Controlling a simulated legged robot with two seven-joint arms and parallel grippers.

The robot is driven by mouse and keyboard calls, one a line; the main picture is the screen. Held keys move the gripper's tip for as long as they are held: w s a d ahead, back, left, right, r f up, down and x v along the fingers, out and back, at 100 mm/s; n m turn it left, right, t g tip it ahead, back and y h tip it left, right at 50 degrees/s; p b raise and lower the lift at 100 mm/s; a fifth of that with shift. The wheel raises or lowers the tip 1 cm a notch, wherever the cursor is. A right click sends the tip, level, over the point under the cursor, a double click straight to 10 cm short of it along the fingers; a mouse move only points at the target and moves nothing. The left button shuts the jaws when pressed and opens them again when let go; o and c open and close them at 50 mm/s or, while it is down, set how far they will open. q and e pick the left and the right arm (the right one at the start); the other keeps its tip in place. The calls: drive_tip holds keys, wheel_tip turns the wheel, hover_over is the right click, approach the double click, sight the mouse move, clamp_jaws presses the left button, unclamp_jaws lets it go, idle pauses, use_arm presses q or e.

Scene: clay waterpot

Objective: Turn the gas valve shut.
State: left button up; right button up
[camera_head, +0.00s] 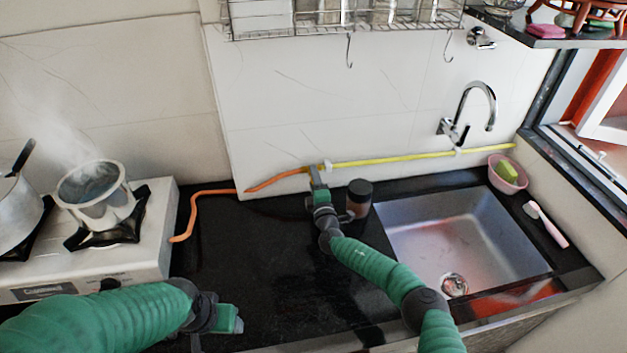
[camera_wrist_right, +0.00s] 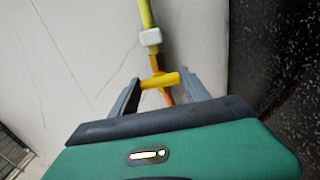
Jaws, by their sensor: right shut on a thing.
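The gas valve's yellow handle (camera_wrist_right: 160,80) shows in the right wrist view, lying crosswise to the pipe line, between the two grey fingers of my right gripper (camera_wrist_right: 160,90). The gripper is shut on it. In the head view my right gripper (camera_head: 316,176) is at the wall where the yellow gas pipe (camera_head: 400,157) meets the orange hose (camera_head: 215,192); it hides the valve there. My left gripper (camera_head: 232,320) is low over the counter, right of the stove, away from the valve; its finger opening cannot be made out.
A dark jar (camera_head: 359,198) stands right beside my right gripper. The sink (camera_head: 460,235) is to the right, under the tap (camera_head: 470,110). A steaming pot (camera_head: 95,190) sits on the stove (camera_head: 150,230) at left. The black counter (camera_head: 260,260) between is clear.

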drive_tip(key=shift+s+a, duration=0.1)
drive_tip(key=shift+a, duration=0.2)
drive_tip(key=o, duration=1.2)
drive_tip(key=shift+r, duration=0.1)
drive_tip(key=shift+c, duration=0.2)
drive_tip(key=shift+o, duration=1.1)
drive_tip(key=shift+d, duration=0.1)
drive_tip(key=s+d+p, duration=0.3)
drive_tip(key=s, duration=1.3)
drive_tip(key=shift+s+p, duration=0.3)
drive_tip(key=shift+p, duration=0.05)
